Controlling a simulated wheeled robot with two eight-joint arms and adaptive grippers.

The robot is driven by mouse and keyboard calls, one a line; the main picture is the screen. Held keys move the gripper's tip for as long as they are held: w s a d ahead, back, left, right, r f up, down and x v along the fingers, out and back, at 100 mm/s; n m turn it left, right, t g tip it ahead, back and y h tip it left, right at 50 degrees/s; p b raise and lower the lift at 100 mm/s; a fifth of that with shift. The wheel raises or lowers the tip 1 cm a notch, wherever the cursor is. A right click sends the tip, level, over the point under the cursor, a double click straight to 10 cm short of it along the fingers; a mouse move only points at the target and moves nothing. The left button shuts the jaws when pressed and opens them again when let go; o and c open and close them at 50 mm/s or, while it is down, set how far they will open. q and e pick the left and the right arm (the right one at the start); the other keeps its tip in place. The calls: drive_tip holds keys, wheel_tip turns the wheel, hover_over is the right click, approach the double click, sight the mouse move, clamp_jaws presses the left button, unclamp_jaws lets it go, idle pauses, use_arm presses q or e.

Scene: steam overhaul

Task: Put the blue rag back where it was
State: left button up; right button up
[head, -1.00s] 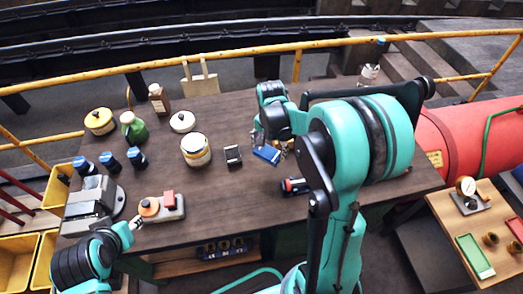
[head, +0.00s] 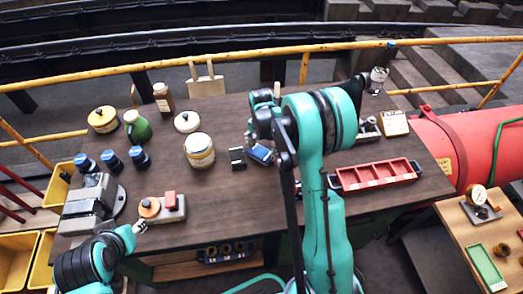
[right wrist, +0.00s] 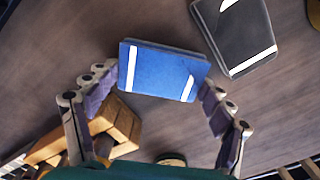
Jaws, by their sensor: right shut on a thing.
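The blue rag (head: 260,153) is a small folded blue piece with white stripes, at the middle of the workbench (head: 270,205). In the right wrist view the blue rag (right wrist: 160,72) lies between the fingertips of my right gripper (right wrist: 158,88), which is shut on it. In the head view my right wrist partly hides the rag and most of the fingers. I cannot tell whether the rag touches the bench. A dark folded rag (head: 237,157) with a white stripe lies just left of it, also in the right wrist view (right wrist: 236,38). My left gripper (head: 138,227) is by the orange-button box; its fingers are too small to judge.
A cream tin (head: 199,150) stands left of the dark rag. A red divided tray (head: 375,175) lies to the right. Bottles, blue-capped jars and a grey vise (head: 88,208) fill the left end. A yellow rail (head: 230,58) runs behind. Bare bench lies in front.

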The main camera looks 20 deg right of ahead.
drive_tip(key=shift+f, duration=0.1)
drive_tip(key=o, duration=1)
